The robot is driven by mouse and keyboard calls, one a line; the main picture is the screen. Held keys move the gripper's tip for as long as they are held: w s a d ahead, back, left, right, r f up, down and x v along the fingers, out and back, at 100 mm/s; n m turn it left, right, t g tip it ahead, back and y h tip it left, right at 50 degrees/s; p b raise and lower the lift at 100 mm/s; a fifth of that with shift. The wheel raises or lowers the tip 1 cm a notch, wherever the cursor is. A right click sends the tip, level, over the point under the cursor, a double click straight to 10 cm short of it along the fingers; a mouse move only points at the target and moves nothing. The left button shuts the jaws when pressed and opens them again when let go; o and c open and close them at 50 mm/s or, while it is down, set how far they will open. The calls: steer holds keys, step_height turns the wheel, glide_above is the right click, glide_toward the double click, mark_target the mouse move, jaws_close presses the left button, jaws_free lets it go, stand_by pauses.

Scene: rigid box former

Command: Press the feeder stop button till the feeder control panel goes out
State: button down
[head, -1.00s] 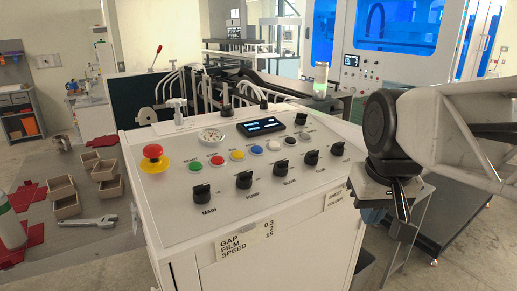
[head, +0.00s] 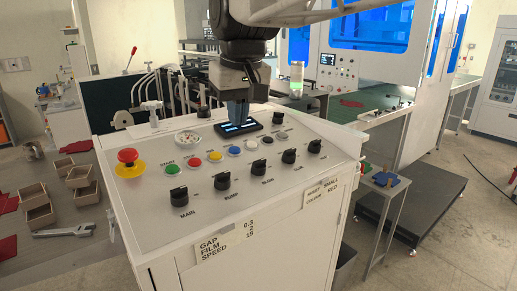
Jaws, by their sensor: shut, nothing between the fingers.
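The white sloped control panel (head: 230,190) stands in the middle of the head view. Its small dark display (head: 260,126) is lit with blue marks. A green button (head: 171,169) labelled START, a red button (head: 196,162), a yellow button (head: 215,156) and a blue button (head: 234,150) sit in a row. The red button's label is too small to read surely. A large red mushroom button (head: 127,156) on a yellow base sits at the left. My gripper (head: 238,118) is shut and empty, pointing down at the display, partly covering it. I cannot tell its exact height above it.
Several black rotary knobs (head: 223,182) stand up along the panel's front, and a round gauge (head: 187,138) sits behind the buttons. Open trays (head: 37,212) and a wrench (head: 65,231) lie on the left table.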

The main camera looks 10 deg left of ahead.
step_height(320, 180, up, 4)
steer(key=n, duration=0.2)
glide_above(195, 161)
steer(key=s+d, duration=0.2)
steer(key=shift+s+d, duration=0.2)
steer(key=shift+f, duration=0.2)
steer(key=x, duration=1.3)
steer(key=shift+s+a+f, duration=0.1)
steer(key=shift+a+f, duration=0.05)
steer(key=shift+f, duration=0.2)
steer(key=shift+x, duration=1.15)
steer(key=shift+f, duration=0.15)
steer(key=shift+s, duration=0.1)
steer(key=v, duration=1.5)
steer(key=shift+w+r, duration=0.2)
steer(key=shift+r, duration=0.25)
